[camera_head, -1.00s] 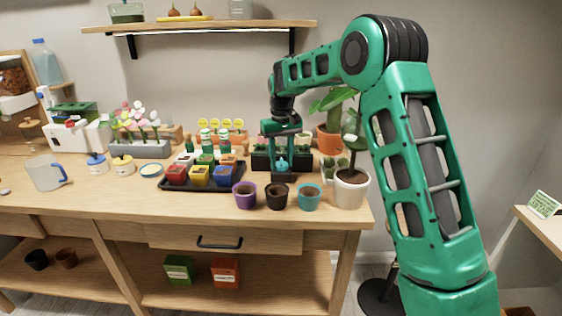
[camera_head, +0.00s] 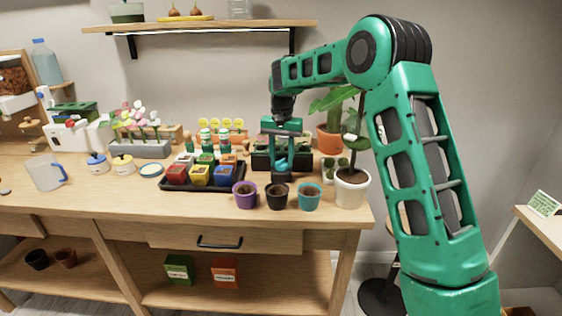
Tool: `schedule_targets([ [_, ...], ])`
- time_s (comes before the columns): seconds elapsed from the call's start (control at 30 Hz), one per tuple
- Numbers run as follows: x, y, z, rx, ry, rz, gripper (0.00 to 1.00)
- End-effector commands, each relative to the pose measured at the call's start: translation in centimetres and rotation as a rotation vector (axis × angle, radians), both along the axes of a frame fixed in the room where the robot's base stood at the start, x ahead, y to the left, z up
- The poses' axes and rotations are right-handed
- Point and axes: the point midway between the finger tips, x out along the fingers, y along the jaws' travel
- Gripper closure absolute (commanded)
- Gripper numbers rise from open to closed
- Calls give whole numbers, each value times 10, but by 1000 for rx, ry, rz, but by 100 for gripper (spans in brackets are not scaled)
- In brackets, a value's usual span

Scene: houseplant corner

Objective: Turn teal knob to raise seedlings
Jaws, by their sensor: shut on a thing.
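My gripper (camera_head: 281,160) points down at the back right of the workbench, shut on the teal knob (camera_head: 281,164). The knob is small and partly hidden between my fingers. Behind and around it is a dark planter box (camera_head: 261,160) with green seedlings, partly covered by my gripper and wrist. How high the seedlings stand is too small to tell.
A black tray (camera_head: 202,189) with several coloured pots lies left of my gripper. Purple (camera_head: 245,196), dark (camera_head: 277,196) and teal (camera_head: 309,197) pots stand in front. A white pot (camera_head: 351,188) with a plant stands at right. A shelf (camera_head: 200,27) hangs above.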

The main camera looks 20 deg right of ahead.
Motion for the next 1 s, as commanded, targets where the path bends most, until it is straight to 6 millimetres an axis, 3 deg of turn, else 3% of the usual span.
schedule_targets([
  [0.6, 1, 2, 1, 2, -3, -569, 85],
  [1.0, 2, 2, 1, 3, -4, -808, 85],
])
